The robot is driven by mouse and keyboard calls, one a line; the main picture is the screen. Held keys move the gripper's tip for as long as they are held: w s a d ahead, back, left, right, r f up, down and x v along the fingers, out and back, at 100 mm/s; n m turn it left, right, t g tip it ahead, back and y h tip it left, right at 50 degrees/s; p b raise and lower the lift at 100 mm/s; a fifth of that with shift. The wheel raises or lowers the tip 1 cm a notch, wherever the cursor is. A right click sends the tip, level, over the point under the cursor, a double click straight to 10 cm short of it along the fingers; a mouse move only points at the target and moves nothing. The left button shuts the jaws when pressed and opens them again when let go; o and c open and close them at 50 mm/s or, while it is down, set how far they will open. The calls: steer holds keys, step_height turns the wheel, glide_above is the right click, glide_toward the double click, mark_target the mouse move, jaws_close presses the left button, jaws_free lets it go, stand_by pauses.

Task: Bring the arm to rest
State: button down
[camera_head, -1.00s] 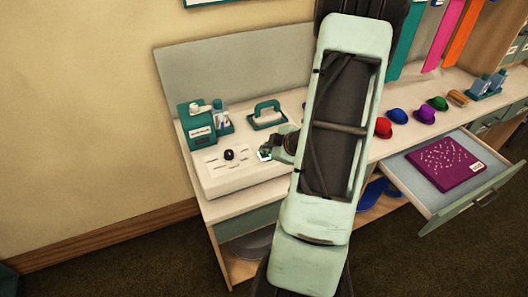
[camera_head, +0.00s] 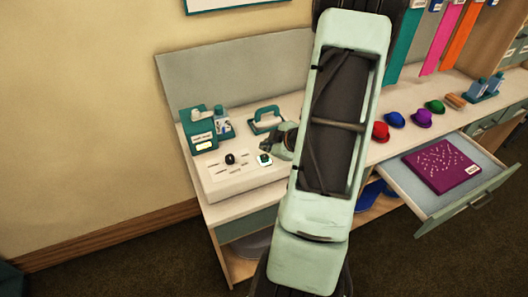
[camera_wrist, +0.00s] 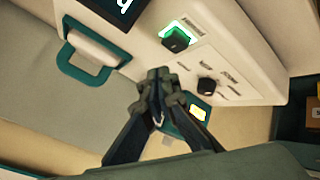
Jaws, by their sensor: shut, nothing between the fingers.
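My gripper (camera_wrist: 158,88) is shut and empty in the wrist view, with its fingertips together in front of the white control panel (camera_wrist: 240,50). In the head view my gripper (camera_head: 272,146) shows just left of my large pale arm link, which hides part of it. The panel (camera_head: 225,185) sits on the desk below and left of it. A dark square switch (camera_wrist: 176,40) with a green glowing surround is on the panel, apart from the fingers. A black knob (camera_wrist: 206,86) sits beside it.
A teal dispenser-like box (camera_head: 202,128) and a teal handle (camera_head: 267,117) stand behind the panel. To the right are several small coloured hats (camera_head: 395,118) and an open drawer (camera_head: 478,195) holding a purple board (camera_head: 442,165). The floor at lower left is clear.

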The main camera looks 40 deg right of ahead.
step_height(320, 180, up, 3)
steer(key=shift+f+p, duration=0.1)
steer(key=shift+p, duration=0.8)
steer(key=shift+f, duration=0.1)
